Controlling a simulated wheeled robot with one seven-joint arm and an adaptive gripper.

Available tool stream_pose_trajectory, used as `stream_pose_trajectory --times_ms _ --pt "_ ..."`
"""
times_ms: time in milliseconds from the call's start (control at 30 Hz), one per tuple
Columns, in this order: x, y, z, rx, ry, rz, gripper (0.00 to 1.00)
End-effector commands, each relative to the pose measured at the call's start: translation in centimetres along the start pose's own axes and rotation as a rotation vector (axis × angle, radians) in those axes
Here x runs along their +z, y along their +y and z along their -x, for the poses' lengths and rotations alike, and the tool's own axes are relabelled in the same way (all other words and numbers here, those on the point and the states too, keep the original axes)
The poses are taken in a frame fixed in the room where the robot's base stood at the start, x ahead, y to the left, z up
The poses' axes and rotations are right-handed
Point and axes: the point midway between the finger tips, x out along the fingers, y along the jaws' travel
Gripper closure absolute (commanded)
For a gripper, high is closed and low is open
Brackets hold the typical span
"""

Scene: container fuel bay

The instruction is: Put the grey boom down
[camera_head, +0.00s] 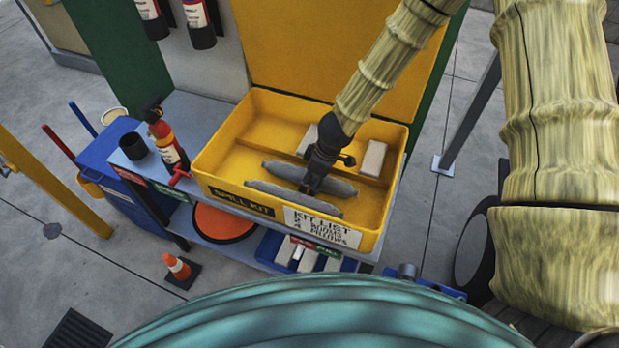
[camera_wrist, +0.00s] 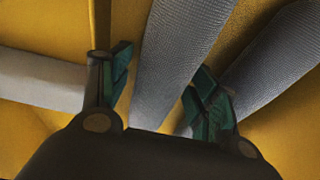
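Two grey booms lie side by side inside the yellow spill kit bin (camera_head: 222,152). My gripper (camera_head: 308,186) reaches down into the bin over them. In the wrist view its two green-padded fingers (camera_wrist: 160,82) stand apart, one on each side of the rear grey boom (camera_wrist: 182,50). A gap shows between the left finger and this boom; the right finger overlaps its edge. The rear boom also shows in the head view (camera_head: 341,187), partly hidden by my gripper. The front grey boom (camera_head: 292,197) lies nearer the bin's label side and to the right in the wrist view (camera_wrist: 275,65).
Pale pillows (camera_head: 374,158) lie at the bin's back, one beside my wrist. A red extinguisher (camera_head: 167,142) and a black cup (camera_head: 133,146) stand left of the bin. The raised yellow lid (camera_head: 300,50) is behind. An orange cone (camera_head: 177,267) stands on the floor.

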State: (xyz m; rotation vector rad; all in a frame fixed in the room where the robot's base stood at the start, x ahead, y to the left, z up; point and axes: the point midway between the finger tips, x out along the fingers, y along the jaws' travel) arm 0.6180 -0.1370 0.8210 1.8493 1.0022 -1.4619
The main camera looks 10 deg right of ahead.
Motion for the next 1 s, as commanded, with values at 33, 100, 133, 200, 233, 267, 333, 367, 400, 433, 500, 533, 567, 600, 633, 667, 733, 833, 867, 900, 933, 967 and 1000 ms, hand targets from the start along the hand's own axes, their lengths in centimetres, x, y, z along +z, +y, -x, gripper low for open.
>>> stream_pose_trajectory --times_ms 33,100,133,200,233,267,333,367,400,433,500,533,567,600,633,667,733,833,867,900,933,967,1000 --pt "0.0 0.0 0.0 0.0 0.0 0.0 0.38" --pt "0.0 0.0 0.0 0.0 0.0 0.0 0.38" --pt "0.0 0.0 0.0 0.0 0.0 0.0 0.38" --pt "0.0 0.0 0.0 0.0 0.0 0.0 0.38" --pt "0.0 0.0 0.1 0.0 0.0 0.0 0.38" --pt "0.0 0.0 0.1 0.0 0.001 -0.001 0.38" --pt "-0.1 0.0 0.3 0.0 0.001 0.0 0.38" --pt "-0.1 0.0 0.5 0.0 0.002 0.0 0.38" --pt "-0.2 0.0 0.8 0.001 0.001 0.001 0.38" --pt "-0.2 0.1 1.1 0.002 0.0 0.002 0.38" --pt "-0.2 0.0 1.9 0.002 0.0 0.004 0.38" --pt "-0.2 0.0 2.3 0.002 0.0 0.004 0.38" --pt "-0.2 0.0 2.6 0.002 -0.001 0.004 0.38" --pt "-0.2 0.0 3.2 0.002 0.0 0.004 0.38" --pt "-0.2 0.0 3.5 0.003 -0.001 0.003 0.38" --pt "-0.2 0.1 3.9 0.003 -0.001 0.002 0.38" --pt "-0.2 0.1 4.9 0.003 -0.001 0.004 0.38" --pt "-0.2 0.0 6.1 0.003 -0.002 0.004 0.38" --pt "-0.2 0.0 6.5 0.002 -0.001 0.003 0.38" --pt "-0.2 0.0 7.0 0.003 -0.002 0.003 0.38" --pt "-0.2 0.0 7.4 0.002 -0.002 0.004 0.38" --pt "-0.2 0.0 7.8 0.002 -0.001 0.004 0.38" --pt "-0.2 0.0 8.3 0.003 -0.001 0.003 0.38"
